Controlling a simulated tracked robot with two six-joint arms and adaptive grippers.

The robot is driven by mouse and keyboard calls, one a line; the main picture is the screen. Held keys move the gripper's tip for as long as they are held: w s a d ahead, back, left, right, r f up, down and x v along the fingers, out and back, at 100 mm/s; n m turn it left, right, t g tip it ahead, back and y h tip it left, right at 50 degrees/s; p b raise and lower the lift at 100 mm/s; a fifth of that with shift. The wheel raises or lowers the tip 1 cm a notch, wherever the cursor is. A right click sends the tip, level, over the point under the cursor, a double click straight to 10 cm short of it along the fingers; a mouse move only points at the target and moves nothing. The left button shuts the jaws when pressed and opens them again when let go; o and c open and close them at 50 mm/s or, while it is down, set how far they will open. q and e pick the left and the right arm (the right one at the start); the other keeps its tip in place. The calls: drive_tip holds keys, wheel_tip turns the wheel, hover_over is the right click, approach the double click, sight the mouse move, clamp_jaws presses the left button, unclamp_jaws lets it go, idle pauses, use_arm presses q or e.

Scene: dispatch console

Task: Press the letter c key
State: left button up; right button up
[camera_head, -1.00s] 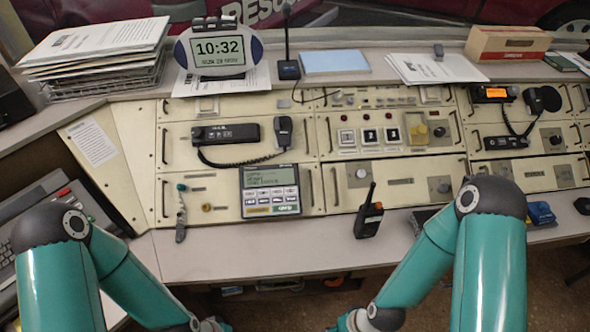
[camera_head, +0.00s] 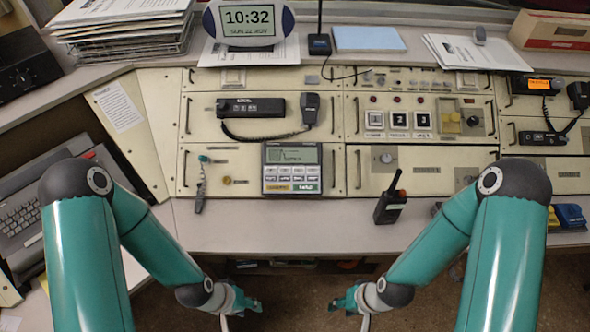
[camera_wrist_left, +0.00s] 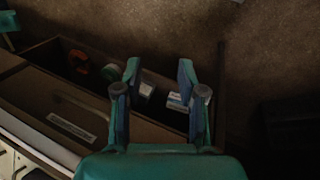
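A grey keyboard (camera_head: 32,208) lies at the far left in the head view, partly hidden by my left arm. Its letters are too small to read, so I cannot pick out the c key. My left gripper (camera_head: 248,304) hangs low in front of the desk edge, well right of the keyboard. In the left wrist view my left gripper (camera_wrist_left: 159,72) has its two fingers apart with nothing held between them. My right gripper (camera_head: 343,304) hangs low to its right; its fingers are too small to judge.
The console desk front (camera_head: 290,232) is mostly clear, with a handheld radio (camera_head: 390,207) standing there. A keypad unit with a screen (camera_head: 292,169) sits in the console. In the left wrist view, an open compartment holding small items (camera_wrist_left: 108,71) lies beyond my fingers.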

use_arm(q)
clamp_jaws()
idle(1.4)
